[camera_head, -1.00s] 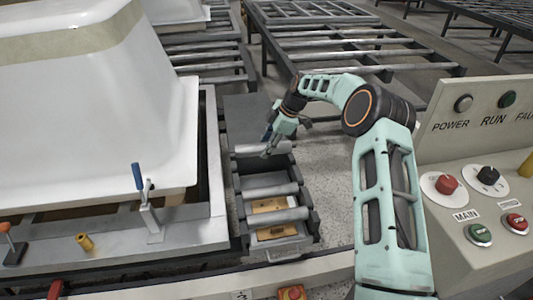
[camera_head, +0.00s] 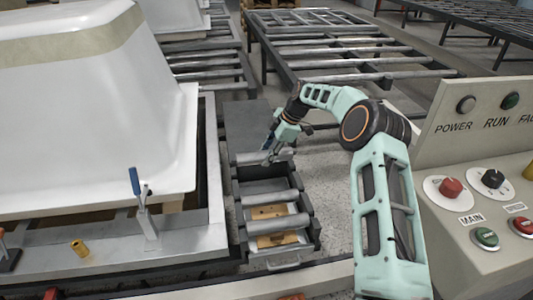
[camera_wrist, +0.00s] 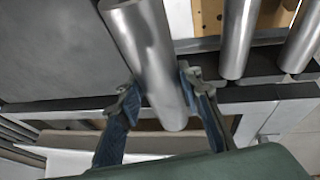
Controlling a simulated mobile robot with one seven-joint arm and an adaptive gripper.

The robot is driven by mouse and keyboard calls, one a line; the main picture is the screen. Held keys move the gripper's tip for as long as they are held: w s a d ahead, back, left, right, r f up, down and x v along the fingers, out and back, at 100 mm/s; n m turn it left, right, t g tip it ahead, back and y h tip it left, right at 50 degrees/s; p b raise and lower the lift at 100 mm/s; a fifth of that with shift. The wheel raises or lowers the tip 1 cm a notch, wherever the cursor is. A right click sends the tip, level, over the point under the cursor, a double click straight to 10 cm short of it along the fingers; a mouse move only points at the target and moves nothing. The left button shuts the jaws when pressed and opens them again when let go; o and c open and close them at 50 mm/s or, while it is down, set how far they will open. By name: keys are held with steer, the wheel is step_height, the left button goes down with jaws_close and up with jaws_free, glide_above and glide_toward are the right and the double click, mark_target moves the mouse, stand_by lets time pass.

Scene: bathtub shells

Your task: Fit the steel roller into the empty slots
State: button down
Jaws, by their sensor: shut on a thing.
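The steel roller (camera_wrist: 148,55) is a smooth grey cylinder, held between the two fingers of my gripper (camera_wrist: 157,92) in the wrist view. In the head view, my gripper (camera_head: 273,150) is over the far part of the short roller conveyor (camera_head: 238,215), and the roller (camera_head: 248,158) lies crosswise there. Two other rollers, a middle one (camera_head: 265,198) and a near one (camera_head: 275,223), sit in the conveyor frame, parallel to the held one. They also show at the right in the wrist view (camera_wrist: 238,40). I cannot tell whether the roller's ends touch the slots.
A white bathtub shell (camera_head: 90,130) on a metal frame stands close on the left, with a blue-handled clamp (camera_head: 136,182). A control panel (camera_head: 480,190) stands at the right. Roller tables (camera_head: 340,50) fill the back. Speckled floor (camera_head: 335,180) is clear right of the conveyor.

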mark_target(279, 157)
steer(key=shift+f+b, duration=1.1)
steer(key=shift+f, duration=1)
steer(key=shift+f+b, duration=1.9)
steer(key=shift+f, duration=0.8)
steer(key=c, duration=1.3)
jaws_free()
steer(key=shift+f, duration=0.1)
steer(key=v, duration=1.2)
